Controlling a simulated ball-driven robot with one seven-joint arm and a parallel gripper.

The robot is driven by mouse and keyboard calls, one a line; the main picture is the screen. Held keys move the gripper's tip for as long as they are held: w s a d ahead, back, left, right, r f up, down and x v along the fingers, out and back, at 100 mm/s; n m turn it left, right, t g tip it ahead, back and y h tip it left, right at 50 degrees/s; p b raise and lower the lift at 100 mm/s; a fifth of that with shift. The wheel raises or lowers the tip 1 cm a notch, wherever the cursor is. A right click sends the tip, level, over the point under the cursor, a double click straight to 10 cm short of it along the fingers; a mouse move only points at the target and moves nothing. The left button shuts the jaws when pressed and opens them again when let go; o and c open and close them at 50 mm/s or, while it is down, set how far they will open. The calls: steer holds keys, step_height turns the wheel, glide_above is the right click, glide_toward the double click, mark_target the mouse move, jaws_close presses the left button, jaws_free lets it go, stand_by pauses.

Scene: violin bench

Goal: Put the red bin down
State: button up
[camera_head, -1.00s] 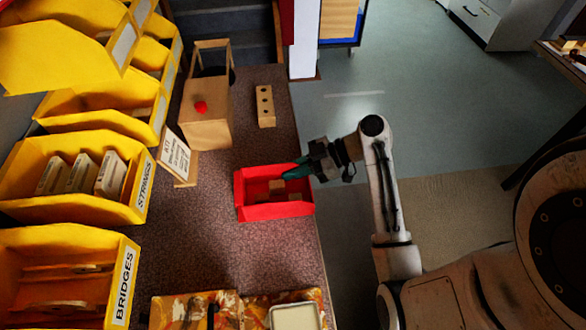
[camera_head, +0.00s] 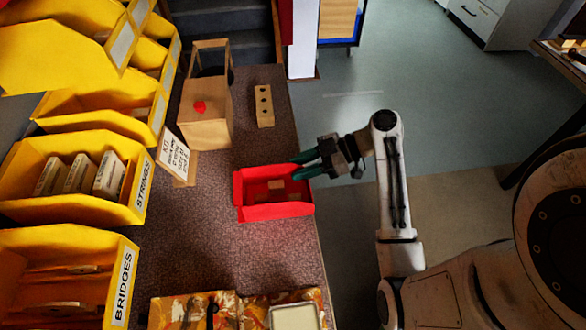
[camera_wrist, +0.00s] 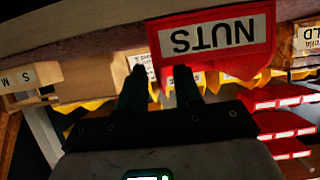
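The red bin (camera_head: 275,211) sits upright on the speckled bench top near its right edge, with small light blocks inside. In the wrist view its front label, upside down, reads NUTS, and its red wall (camera_wrist: 260,62) is just ahead of my fingers. My gripper (camera_head: 299,166) is at the bin's upper right corner, its two dark green fingers spread apart with nothing seen held between them. The fingers also show apart in the wrist view (camera_wrist: 161,73). Whether a fingertip still touches the rim I cannot tell.
Yellow bins labelled STRINGS (camera_head: 128,215) and BRIDGES (camera_head: 85,240) line the left. A wooden box frame (camera_head: 205,125), a card sign (camera_head: 173,154) and a drilled block (camera_head: 264,106) stand beyond the red bin. A patterned case (camera_head: 178,312) lies nearer. Open floor is to the right.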

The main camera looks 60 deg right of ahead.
steer(key=p+v, duration=0.6)
steer(key=v, duration=0.3)
steer(key=shift+r+p, duration=0.25)
steer(key=shift+p, duration=0.05)
steer(key=shift+s+d+f, duration=0.1)
